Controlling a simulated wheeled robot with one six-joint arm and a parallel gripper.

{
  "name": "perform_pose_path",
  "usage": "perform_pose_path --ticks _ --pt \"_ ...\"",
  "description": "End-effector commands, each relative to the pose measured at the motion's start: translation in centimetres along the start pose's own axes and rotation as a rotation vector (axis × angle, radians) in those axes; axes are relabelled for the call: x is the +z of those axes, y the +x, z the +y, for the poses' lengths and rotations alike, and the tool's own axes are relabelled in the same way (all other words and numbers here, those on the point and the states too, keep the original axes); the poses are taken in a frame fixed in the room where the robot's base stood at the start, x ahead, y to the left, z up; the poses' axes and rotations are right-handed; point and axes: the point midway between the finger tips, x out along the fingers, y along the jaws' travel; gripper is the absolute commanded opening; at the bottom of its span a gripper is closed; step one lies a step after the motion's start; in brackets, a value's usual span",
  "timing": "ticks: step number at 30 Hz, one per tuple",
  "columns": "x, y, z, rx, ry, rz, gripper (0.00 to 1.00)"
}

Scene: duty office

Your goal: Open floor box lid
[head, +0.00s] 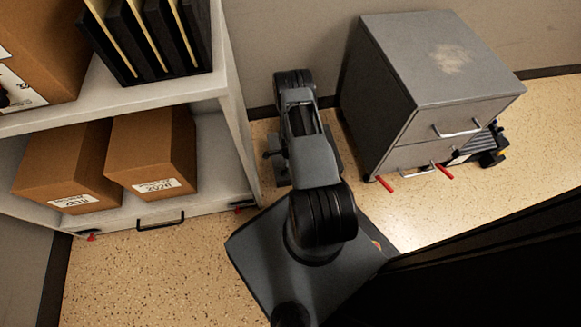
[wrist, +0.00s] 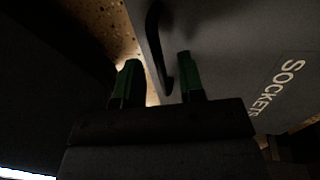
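In the wrist view my gripper (wrist: 158,78) is open, with its two dark green fingers spread apart. A dark curved handle (wrist: 156,40) stands on a grey panel and its near end shows in the gap between the fingers; I see no finger closed on it. The grey panel (wrist: 225,40), lettered "SOCKETS", looks like the floor box lid and fills the right side. Whether it is flat or raised I cannot tell. In the head view my arm hides the lid and handle, and my fingers cannot be made out.
A grey drawer cabinet (head: 425,70) stands right of my arm, with red-tipped parts low at its front. A shelf unit (head: 150,100) with brown boxes (head: 152,150) stands at left. The wall is close behind. Speckled floor (head: 165,270) is clear at lower left.

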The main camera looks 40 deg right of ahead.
Motion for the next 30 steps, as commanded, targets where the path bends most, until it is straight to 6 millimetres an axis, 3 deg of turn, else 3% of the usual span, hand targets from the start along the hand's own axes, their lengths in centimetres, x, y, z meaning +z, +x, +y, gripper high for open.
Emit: perform_pose_path --ticks 2,12,25,30 --pt "0.0 0.0 0.0 0.0 0.0 0.0 0.33" --pt "0.0 0.0 0.0 0.0 0.0 0.0 0.01" --pt "0.0 -0.1 0.0 0.0 0.0 0.0 0.0" --pt "0.0 -1.1 -0.1 -0.001 0.0 0.0 0.0"
